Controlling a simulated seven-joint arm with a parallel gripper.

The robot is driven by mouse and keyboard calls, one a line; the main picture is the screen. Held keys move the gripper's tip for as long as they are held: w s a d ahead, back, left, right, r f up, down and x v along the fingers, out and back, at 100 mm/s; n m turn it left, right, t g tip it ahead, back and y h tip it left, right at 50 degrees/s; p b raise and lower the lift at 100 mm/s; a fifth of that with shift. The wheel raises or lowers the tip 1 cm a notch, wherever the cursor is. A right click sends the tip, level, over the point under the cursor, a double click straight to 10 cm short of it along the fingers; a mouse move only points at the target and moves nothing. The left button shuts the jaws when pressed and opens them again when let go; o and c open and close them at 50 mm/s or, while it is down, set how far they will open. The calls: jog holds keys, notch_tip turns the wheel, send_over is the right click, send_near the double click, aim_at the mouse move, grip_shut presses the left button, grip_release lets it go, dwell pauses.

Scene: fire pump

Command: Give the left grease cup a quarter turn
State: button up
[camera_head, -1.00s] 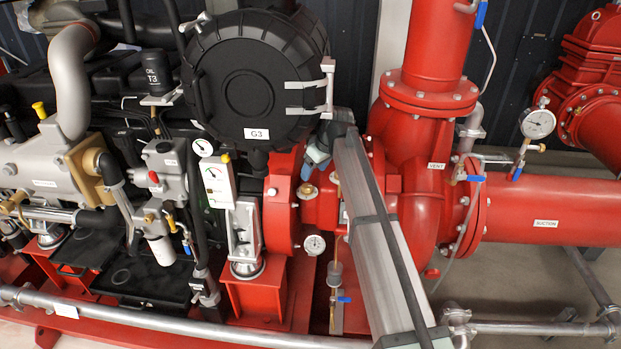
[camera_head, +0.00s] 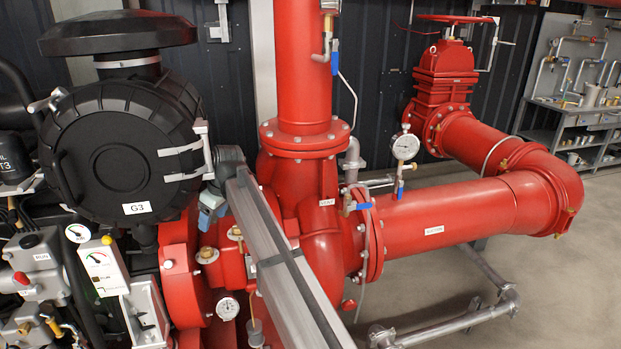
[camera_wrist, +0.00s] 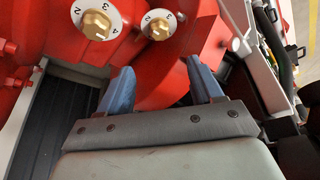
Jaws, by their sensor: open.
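Two brass grease cups sit on round white number plates on the red pump casing. The left grease cup (camera_head: 207,255) is lower and nearer in the head view; the right grease cup (camera_head: 235,233) is just behind it. The wrist view is turned about, so I take its right-hand brass knob as the left grease cup (camera_wrist: 158,25) and its left-hand one as the right grease cup (camera_wrist: 97,24). My gripper (camera_head: 210,212) is above the cups. In the wrist view its blue fingers (camera_wrist: 160,64) are open and empty, apart from both knobs.
The black G3 housing (camera_head: 122,165) stands left of my gripper. The red vertical pipe (camera_head: 303,70) and the pump casing (camera_head: 320,245) are to its right. A small gauge (camera_head: 227,306) sits below the cups. Hoses and a white bracket (camera_wrist: 250,60) crowd one side.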

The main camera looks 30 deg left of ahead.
jog(key=w+d+f+m+g+y, duration=0.15)
jog(key=d+f, duration=0.35)
jog(key=d, duration=0.5)
jog(key=w+d+f+m+g+y, duration=0.1)
jog(key=w+d+f+m, duration=0.3)
jog(key=d, duration=0.6)
jog(key=s+d+f+m+g+y, duration=0.1)
jog(key=d+f+y, duration=0.1)
jog(key=d+f, duration=0.6)
jog(key=d+f+m+h, duration=0.3)
jog(key=d+f+m, duration=0.3)
jog(key=d+f, duration=1.35)
jog(key=s+d+f+m+h, duration=0.2)
jog(key=s+d+f, duration=0.3)
jog(key=d+f, duration=0.3)
jog(key=s+d+f+m+h, duration=0.1)
jog(key=s+d+f+m, duration=0.1)
jog(key=s+d+f, duration=0.6)
jog(key=s+d+f+m+g+h, duration=0.1)
jog(key=s+d+f, duration=0.2)
jog(key=s+d, duration=0.4)
jog(key=s+d+f+m+g+h, duration=0.1)
jog(key=s+d+f+g+h, duration=0.1)
jog(key=s+d, duration=0.6)
jog(key=shift+s+d+f+m, duration=0.2)
jog(key=shift+s+f+m, duration=0.15)
jog(key=shift+f, duration=0.3)
jog(key=shift+c, duration=0.4)
